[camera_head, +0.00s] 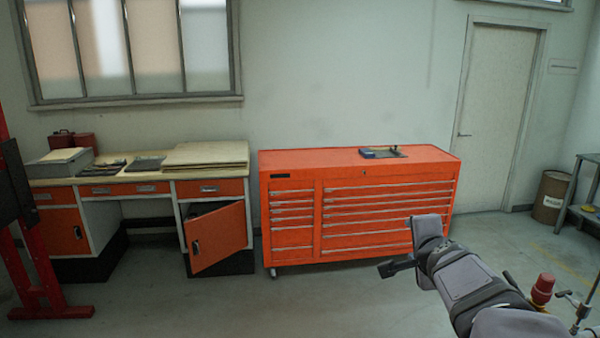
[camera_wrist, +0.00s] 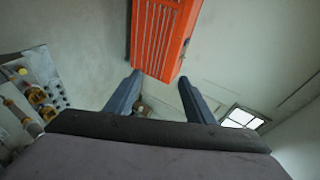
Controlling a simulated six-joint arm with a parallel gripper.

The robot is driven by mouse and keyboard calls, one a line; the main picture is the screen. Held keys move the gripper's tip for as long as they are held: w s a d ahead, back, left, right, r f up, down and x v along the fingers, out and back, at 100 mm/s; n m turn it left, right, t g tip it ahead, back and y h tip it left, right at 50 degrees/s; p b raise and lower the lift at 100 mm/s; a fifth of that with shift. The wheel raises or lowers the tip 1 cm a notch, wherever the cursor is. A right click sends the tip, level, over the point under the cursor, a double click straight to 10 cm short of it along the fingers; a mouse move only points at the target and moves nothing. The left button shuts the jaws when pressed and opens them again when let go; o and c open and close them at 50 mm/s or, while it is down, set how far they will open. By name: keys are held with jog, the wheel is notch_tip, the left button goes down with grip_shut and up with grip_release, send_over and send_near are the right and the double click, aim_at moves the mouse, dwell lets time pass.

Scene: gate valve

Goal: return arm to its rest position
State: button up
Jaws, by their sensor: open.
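My arm reaches in from the lower right of the head view. My gripper (camera_head: 398,267) is at its end, in front of the orange tool chest. In the wrist view both fingers of my gripper (camera_wrist: 160,86) show, spread apart with nothing between them. The gripper is open and empty. No valve can be made out clearly in the head view. A red knob-like part (camera_head: 542,288) and some small handles stand beside my arm at the lower right.
An orange tool chest (camera_head: 390,215) stands against the wall. A workbench (camera_head: 150,180) with an open cupboard door (camera_head: 216,238) is to its left. A red frame (camera_head: 30,270) stands at far left. A brown drum (camera_head: 551,197) and a table (camera_head: 590,218) are at right. Open floor lies in front.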

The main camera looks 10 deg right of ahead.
jog(key=a+n+y+p, duration=0.2)
jog(key=a+n+y, duration=0.3)
jog(key=a, duration=1.1)
jog(key=s+a+f+n+g+b, duration=0.2)
jog(key=s+f+n, duration=0.15)
jog(key=f, duration=0.45)
jog(key=s+a+f+n+g+y+b, duration=0.1)
jog(key=s+f+n+g+b, duration=0.15)
jog(key=s+f, duration=0.35)
jog(key=s+a+f+n+g+b, duration=0.2)
jog(key=s+f+g, duration=0.1)
jog(key=f, duration=0.6)
jog(key=s+d+f+n+g+h+b, duration=0.2)
jog(key=s+f+n+g, duration=0.3)
jog(key=s+f, duration=0.7)
jog(key=shift+s+f+n+b, duration=0.25)
jog(key=shift+s+n+b, duration=0.45)
jog(key=shift+s, duration=0.55)
notch_tip(320, 180, down, 49)
jog(key=b, duration=4.8)
jog(key=shift+r, duration=0.2)
